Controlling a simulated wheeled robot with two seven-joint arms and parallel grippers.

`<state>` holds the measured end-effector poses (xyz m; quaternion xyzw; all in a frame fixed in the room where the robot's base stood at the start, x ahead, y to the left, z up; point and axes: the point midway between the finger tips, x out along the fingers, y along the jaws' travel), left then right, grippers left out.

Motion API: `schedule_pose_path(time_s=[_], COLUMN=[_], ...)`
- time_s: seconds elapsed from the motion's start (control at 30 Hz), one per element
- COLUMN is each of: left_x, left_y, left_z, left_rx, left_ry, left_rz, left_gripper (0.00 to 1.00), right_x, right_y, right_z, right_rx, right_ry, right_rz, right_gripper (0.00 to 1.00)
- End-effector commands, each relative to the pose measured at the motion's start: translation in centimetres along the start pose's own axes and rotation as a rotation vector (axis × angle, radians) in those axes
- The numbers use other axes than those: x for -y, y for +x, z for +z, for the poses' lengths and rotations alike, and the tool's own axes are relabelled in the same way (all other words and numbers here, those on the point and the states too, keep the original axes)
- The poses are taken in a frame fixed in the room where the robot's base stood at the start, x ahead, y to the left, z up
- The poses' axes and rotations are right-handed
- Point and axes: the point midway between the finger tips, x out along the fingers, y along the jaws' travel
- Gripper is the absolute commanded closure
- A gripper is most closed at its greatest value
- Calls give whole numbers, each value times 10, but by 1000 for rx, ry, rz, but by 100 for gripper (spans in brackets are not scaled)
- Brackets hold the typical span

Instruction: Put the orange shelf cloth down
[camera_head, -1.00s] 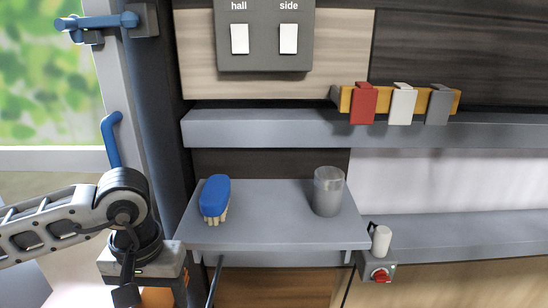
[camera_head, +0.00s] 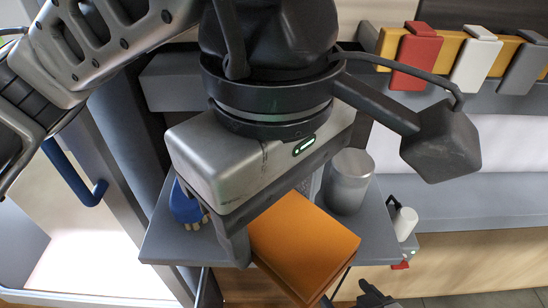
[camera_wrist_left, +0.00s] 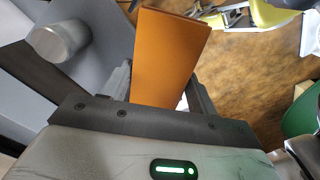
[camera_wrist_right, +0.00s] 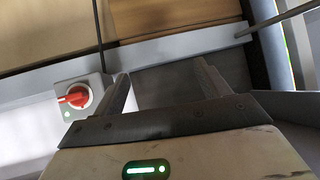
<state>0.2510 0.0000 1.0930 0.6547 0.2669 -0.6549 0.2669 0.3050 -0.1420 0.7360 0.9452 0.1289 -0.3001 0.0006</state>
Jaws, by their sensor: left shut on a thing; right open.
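My left gripper (camera_head: 292,205) is shut on the orange shelf cloth (camera_head: 308,250), a flat folded block. The gripper is at the middle of the head view, with the cloth across the front edge of the grey shelf (camera_head: 165,247) in the picture. In the left wrist view the cloth (camera_wrist_left: 168,55) sticks out from between the fingers, with wooden floor behind it; I cannot tell its height over the shelf. My right gripper (camera_wrist_right: 165,85) is open and empty in the right wrist view, near a grey panel edge.
A grey metal jar (camera_head: 350,182) stands on the shelf right of the cloth. A blue brush (camera_head: 184,207) is partly hidden on the left. A white cylinder (camera_head: 404,223) is to the right. A red knob (camera_wrist_right: 75,97) shows in the right wrist view. Red, white and grey clips hang above.

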Motion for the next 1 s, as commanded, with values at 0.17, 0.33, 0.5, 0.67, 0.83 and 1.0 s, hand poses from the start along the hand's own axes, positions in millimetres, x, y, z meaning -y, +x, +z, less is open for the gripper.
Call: schedule_pose_path(time_s=[0.17,0.33,0.5,0.67,0.83,1.0], left_x=[-17,-47,-71,-85,-91,-95], left_y=[9,28,56,80,90,110], left_z=[-17,-48,-73,-87,-93,-97], left_rx=[3,2,3,1,2,3], left_ry=[-20,-20,-16,-14,-13,-11], left_rz=[-6,-6,-7,-4,-1,-5], left_gripper=[60,60,60,60,60,60], right_x=[0,0,-1,-2,-3,-3], right_y=[-4,-9,-10,-11,-10,-13], right_z=[-2,-2,2,0,-5,-12], right_rx=[5,20,38,39,30,28], right_ry=[-6,-17,-28,-36,-39,-41], right_rz=[2,6,9,11,12,14], right_gripper=[25,25,25,25,25,25])
